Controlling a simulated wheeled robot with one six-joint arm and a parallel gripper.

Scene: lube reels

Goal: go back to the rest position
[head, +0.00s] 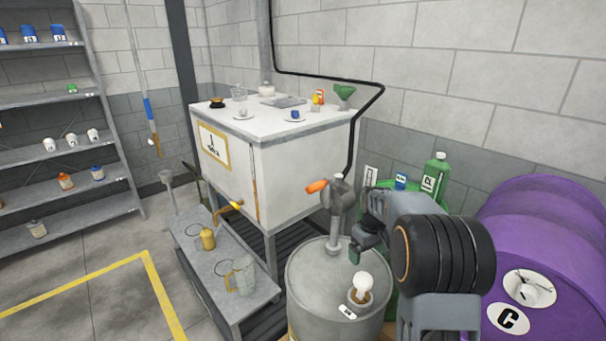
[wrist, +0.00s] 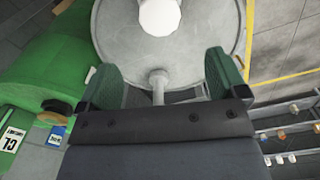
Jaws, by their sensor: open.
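My gripper (head: 364,247) is at the right of centre in the head view, above and beside the top of a grey drum (head: 315,280). In the wrist view my gripper (wrist: 165,80) has its two green-padded fingers spread apart with nothing held between them. The grey drum's lid (wrist: 200,45) lies beyond the fingers in that view. A white round knob (head: 363,284) stands on the drum lid, and it also shows in the wrist view (wrist: 160,15). A pump with an orange handle (head: 317,186) rises from the drum, just left of my gripper.
A green drum (wrist: 50,75) with a green bottle (head: 434,175) is behind my arm. A white tank (head: 270,150) and a bench (head: 215,255) with jugs stand left of the grey drum. Shelves (head: 60,155) are far left; the floor before them is clear.

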